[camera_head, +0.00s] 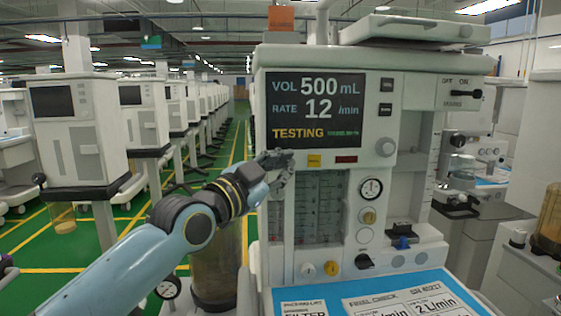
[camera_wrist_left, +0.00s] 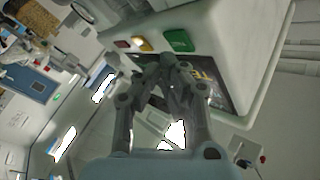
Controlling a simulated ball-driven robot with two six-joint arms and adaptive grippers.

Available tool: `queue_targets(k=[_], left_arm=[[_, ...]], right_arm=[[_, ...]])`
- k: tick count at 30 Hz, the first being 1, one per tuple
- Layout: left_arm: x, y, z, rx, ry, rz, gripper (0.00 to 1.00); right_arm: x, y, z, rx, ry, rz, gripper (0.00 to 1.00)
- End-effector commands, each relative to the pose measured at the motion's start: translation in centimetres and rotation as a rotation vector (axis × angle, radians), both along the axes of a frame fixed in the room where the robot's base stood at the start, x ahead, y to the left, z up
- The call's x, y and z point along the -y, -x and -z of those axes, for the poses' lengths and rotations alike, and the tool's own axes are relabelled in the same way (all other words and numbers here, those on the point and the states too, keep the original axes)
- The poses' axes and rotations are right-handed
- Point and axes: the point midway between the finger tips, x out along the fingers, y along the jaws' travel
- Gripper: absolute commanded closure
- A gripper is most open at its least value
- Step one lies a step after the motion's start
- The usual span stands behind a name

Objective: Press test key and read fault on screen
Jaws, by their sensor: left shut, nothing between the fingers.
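The anaesthesia machine's screen (camera_head: 302,109) reads VOL 500 mL, RATE 12 /min and, in yellow, TESTING, with small green text beside it too small to read. Below it are a yellow key (camera_head: 314,160) and a red key (camera_head: 346,159). My left gripper (camera_head: 277,160) is shut and empty at the panel just left of the yellow key. In the left wrist view its fingertips (camera_wrist_left: 168,64) are near a green key (camera_wrist_left: 178,40), which the gripper hides in the head view. I cannot tell whether they touch it. My right gripper is not in view.
A gauge (camera_head: 370,189) and knobs are right of the flow tubes (camera_head: 318,207). A blue work surface (camera_head: 376,296) with printed cards lies below. Rows of similar carts (camera_head: 77,130) stand at left beside the green floor aisle. An OFF/ON switch (camera_head: 462,93) is at upper right.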

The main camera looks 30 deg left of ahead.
Motion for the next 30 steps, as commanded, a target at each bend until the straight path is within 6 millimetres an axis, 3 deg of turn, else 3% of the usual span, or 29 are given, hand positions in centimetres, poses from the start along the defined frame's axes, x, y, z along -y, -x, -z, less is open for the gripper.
queue_targets(k=[10, 24, 30], left_arm=[[0.2, 0.2, 0.0, 0.000, 0.001, 0.000, 1.00], [2.8, 3.6, 0.1, -0.002, 0.001, 0.000, 1.00], [3.1, 4.1, 0.0, 0.000, 0.000, 0.000, 1.00]], right_arm=[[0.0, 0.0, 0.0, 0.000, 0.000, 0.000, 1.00], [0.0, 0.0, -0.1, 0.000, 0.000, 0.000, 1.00], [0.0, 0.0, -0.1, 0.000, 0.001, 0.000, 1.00]])
